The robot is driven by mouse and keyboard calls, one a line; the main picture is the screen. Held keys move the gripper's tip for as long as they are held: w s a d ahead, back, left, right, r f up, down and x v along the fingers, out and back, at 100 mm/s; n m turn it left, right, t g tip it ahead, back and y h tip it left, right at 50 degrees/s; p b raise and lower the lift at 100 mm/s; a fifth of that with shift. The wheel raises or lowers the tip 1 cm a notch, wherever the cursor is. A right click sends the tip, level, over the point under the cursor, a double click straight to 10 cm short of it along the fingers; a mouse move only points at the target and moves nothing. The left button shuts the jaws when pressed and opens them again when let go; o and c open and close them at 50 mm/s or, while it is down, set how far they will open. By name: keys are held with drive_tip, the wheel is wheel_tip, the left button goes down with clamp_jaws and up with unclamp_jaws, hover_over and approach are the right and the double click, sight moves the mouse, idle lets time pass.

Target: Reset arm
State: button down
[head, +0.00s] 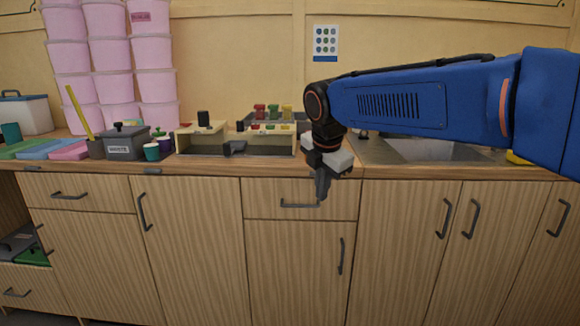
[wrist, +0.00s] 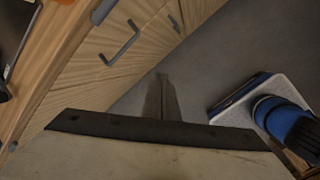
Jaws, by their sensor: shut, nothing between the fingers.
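My gripper (head: 322,190) hangs at the end of my blue arm, in front of the cabinet, just below the counter's front edge. It points down with its fingers together and holds nothing. In the wrist view my gripper (wrist: 162,82) shows as a dark shut pair of fingers over the grey floor. The fingers appear apart from the drawer handle (head: 299,205) close by in the head view.
The wooden counter (head: 215,165) carries a wooden tray (head: 270,148), a grey waste bin (head: 126,142), coloured cloths (head: 50,149) and stacked pink tubs (head: 105,50). A sink (head: 425,150) lies behind my arm. Cabinet doors with handles (head: 445,218) stand below.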

drive_tip(key=s+d+f+m, duration=0.5)
drive_tip(key=s+d+m, duration=0.2)
drive_tip(key=s, duration=0.3)
drive_tip(key=s+d+f+m, duration=0.5)
drive_tip(key=s+d+m, duration=0.2)
drive_tip(key=s+m, duration=0.3)
drive_tip(key=s+d+f+m, duration=0.6)
drive_tip(key=s+d+m, duration=0.1)
drive_tip(key=s+m, duration=0.1)
drive_tip(key=shift+s+t, duration=0.3)
drive_tip(key=shift+s, duration=0.6)
drive_tip(key=shift+d+f, duration=0.1)
